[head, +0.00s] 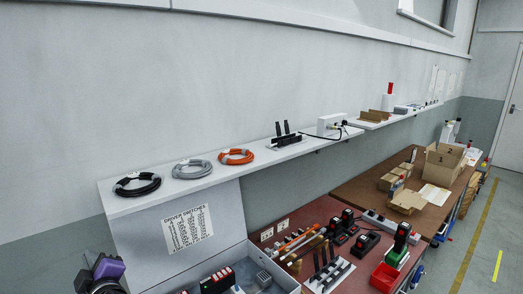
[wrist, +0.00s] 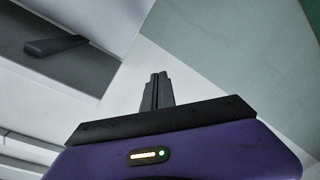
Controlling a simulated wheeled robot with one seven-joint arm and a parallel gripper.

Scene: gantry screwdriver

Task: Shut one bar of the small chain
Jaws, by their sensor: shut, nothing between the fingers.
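My gripper shows in the wrist view (wrist: 158,78), its two dark fingers pressed together with nothing between them. Part of my purple wrist is at the lower left edge of the head view, with the fingertips not clearly visible. A dark grey bar-like piece (wrist: 55,45) is at the upper left of the wrist view, apart from the fingers, against a dark grey surface. I cannot tell whether it belongs to the small chain. I cannot make out the small chain for certain in either view.
A wall shelf (head: 240,170) carries coiled cables, including an orange one (head: 236,156). Below it are a grey open box (head: 252,264) with a labelled panel (head: 187,229) and a red-topped bench holding tools and a red bin (head: 384,277). Cardboard boxes (head: 443,161) stand farther right.

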